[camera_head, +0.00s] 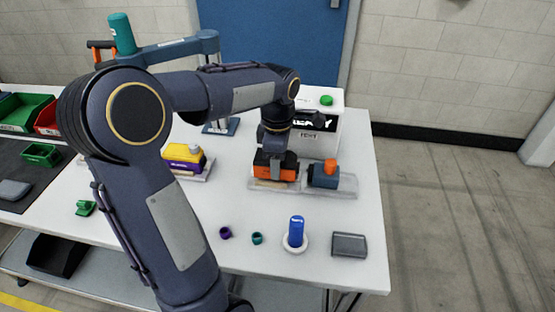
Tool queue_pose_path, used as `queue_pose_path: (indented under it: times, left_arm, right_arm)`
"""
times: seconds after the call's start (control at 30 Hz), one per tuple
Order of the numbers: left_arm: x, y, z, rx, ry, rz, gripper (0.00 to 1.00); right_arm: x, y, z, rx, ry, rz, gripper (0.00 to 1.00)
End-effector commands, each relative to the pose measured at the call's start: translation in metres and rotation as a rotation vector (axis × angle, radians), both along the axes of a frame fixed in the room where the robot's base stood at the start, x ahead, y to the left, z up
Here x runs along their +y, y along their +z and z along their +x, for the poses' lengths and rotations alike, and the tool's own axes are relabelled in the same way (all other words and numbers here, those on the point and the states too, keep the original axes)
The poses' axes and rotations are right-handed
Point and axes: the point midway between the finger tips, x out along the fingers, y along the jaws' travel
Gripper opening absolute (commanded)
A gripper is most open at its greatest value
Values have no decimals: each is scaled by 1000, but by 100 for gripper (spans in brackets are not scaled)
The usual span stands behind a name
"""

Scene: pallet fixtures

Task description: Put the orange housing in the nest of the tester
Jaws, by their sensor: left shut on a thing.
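The orange housing (262,174), orange with a black top, is at the left end of a pale grey fixture plate (318,192). My left gripper (279,172) comes down over it from above and is shut on it. The fingers are partly hidden by the arm and the housing. I cannot tell whether the housing rests on the plate or is just above it. The tester (320,138) is a white box with a black display and a green button (326,100), behind the plate. Its nest is not clearly visible. My right gripper is not in view.
A blue housing with an orange cap (324,176) stands on the plate, right of the orange one. A yellow and purple housing (184,157) is left.

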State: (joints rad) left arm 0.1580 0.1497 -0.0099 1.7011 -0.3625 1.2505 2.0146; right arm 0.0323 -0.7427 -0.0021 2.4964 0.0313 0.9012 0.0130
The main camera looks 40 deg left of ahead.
Motion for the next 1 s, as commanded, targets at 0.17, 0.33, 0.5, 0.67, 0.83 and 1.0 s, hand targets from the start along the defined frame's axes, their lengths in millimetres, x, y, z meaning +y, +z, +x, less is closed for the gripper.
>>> queue_pose_path:
  times: [0.17,0.33,0.5,0.67,0.83,1.0]
  left_arm:
    - [0,1,0,0,0,0,23]
    - [0,0,0,0,0,0,23]
    - [0,0,0,-1,0,0,23]
    - [0,-1,0,0,0,0,23]
    - [0,-5,0,0,0,0,23]
    - [0,-8,0,-1,-1,0,23]
  right_arm:
    - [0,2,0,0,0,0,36]
    - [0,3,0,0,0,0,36]
    - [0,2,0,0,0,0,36]
    - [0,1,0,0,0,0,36]
    - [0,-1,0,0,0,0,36]
    - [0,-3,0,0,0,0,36]
